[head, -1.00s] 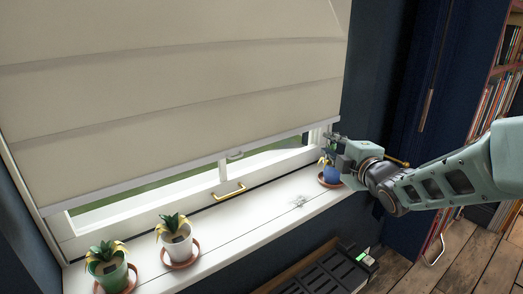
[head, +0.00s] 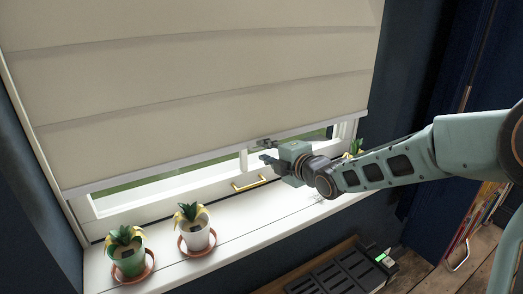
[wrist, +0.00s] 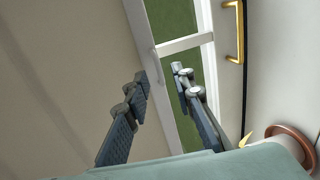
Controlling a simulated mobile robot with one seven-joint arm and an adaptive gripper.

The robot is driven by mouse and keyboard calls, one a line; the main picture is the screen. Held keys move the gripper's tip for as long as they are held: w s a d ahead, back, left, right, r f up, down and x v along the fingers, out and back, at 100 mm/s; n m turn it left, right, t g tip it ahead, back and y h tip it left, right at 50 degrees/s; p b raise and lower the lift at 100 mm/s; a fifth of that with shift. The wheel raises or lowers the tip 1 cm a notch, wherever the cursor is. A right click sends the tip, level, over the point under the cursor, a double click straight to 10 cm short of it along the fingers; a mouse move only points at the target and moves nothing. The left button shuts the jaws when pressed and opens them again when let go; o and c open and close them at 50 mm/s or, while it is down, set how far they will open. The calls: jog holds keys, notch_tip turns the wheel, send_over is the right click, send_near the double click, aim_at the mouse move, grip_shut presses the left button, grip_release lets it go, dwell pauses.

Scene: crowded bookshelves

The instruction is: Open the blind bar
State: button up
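The beige blind (head: 200,80) hangs lowered over most of the window, with a pale bar (head: 150,168) along its bottom edge. My gripper (head: 262,150) is in front of the bar, right of its middle, and hides part of it. In the wrist view my gripper (wrist: 160,73) is open, its two dark fingers apart. The bar (wrist: 141,30) runs down the picture and passes between the fingers in view; I cannot tell whether it lies within their reach.
A gold window handle (head: 250,184) is below the bar. A dark slatted unit (head: 340,274) is below.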

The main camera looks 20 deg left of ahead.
jog(key=shift+x, duration=1.3)
grip_shut()
